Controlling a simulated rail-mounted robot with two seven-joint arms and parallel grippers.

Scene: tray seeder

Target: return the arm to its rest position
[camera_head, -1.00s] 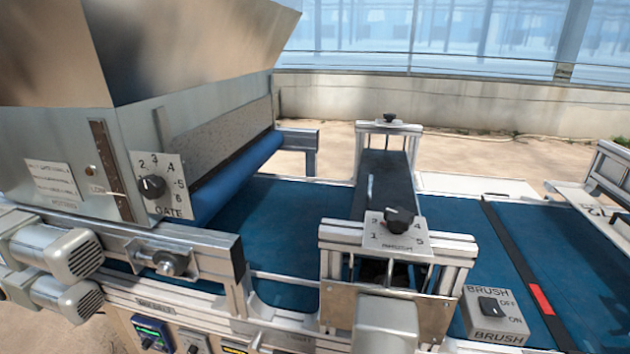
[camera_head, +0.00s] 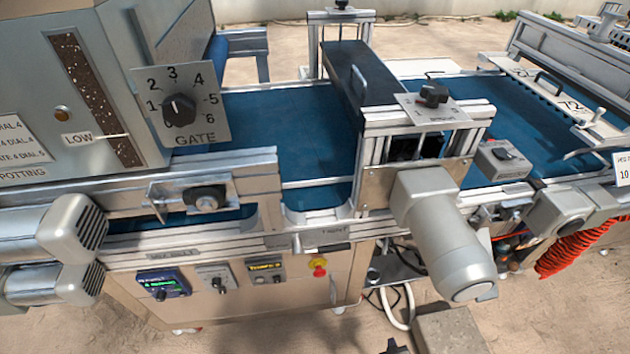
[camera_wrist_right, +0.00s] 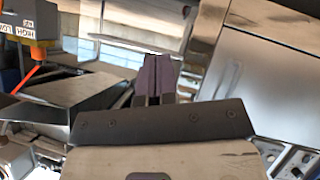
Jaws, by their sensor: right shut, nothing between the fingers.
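My right gripper (camera_wrist_right: 154,80) shows in the right wrist view as two dark fingers close together, shut with nothing between them. In the head view, only a small dark tip of it (camera_head: 394,347) shows at the bottom edge, below the machine and clear of it. The rest of my right arm is out of the head view. My left gripper is not in view.
The tray seeder's blue belt (camera_head: 275,130) runs across the head view. The gate dial (camera_head: 179,109) is at left, and the brush dial (camera_head: 433,94) is above a grey motor (camera_head: 445,235). An orange coiled hose (camera_head: 575,250) hangs at right. Bare floor shows at the front.

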